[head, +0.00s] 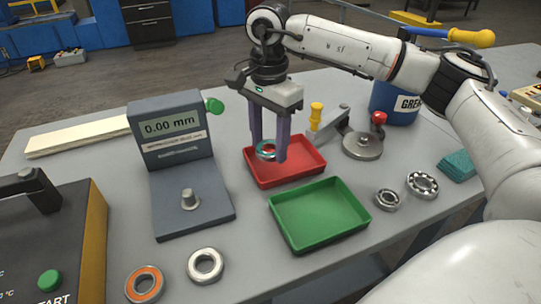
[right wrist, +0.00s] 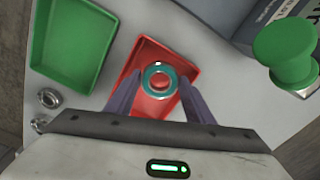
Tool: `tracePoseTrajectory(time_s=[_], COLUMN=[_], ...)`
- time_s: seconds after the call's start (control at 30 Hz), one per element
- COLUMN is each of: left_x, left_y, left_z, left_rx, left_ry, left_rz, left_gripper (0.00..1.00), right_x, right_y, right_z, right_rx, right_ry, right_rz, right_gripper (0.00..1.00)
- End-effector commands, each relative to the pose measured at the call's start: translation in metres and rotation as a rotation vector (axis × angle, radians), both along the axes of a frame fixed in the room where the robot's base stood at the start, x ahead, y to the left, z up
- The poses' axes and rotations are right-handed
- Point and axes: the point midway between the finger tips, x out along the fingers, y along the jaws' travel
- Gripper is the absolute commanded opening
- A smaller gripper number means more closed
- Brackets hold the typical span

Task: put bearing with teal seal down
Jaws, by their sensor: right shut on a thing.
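The bearing with the teal seal (head: 265,150) is between the fingers of my right gripper (head: 268,155), which is shut on it. In the right wrist view the teal ring (right wrist: 148,80) sits between both fingers (right wrist: 155,92), with red showing through its bore. It is over the red tray (head: 295,176), which also shows in the right wrist view (right wrist: 150,110). It looks a little above the tray floor; the exact gap is hard to tell. My left gripper is not in view.
A green tray (head: 318,213) lies just in front of the red one. A gauge (head: 172,140) reading 0.00 mm stands left. An orange-sealed bearing (head: 145,284) and a plain-faced bearing (head: 205,265) lie at the front; two open bearings (head: 422,185) lie right. A lever tool (head: 361,145) stands behind.

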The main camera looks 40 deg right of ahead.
Motion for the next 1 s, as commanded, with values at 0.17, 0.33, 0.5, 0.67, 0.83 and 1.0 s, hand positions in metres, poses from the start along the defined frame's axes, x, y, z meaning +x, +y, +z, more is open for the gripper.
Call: tracePoseTrajectory(time_s=[0.17, 0.33, 0.5, 0.67, 0.83, 1.0], left_x=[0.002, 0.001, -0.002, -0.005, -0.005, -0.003], left_y=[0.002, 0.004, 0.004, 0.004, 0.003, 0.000], left_z=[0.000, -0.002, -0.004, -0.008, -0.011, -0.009], left_rx=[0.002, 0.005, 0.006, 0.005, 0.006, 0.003], left_ry=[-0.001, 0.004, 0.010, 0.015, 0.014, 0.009], left_rz=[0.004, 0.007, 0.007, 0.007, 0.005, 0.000], left_gripper=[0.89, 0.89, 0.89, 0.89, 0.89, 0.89], right_x=[-0.001, 0.000, 0.000, 0.000, 0.000, -0.001], right_y=[0.000, 0.000, 0.000, 0.000, 0.000, 0.000], right_z=[-0.016, -0.038, -0.039, -0.042, -0.048, -0.055], right_rx=[0.000, 0.000, 0.000, 0.000, 0.000, -0.001], right_ry=[0.001, 0.000, -0.003, -0.003, -0.002, 0.002], right_rz=[0.001, 0.002, 0.003, 0.003, 0.003, 0.003], right_gripper=[0.28, 0.28, 0.28, 0.28, 0.28, 0.28])
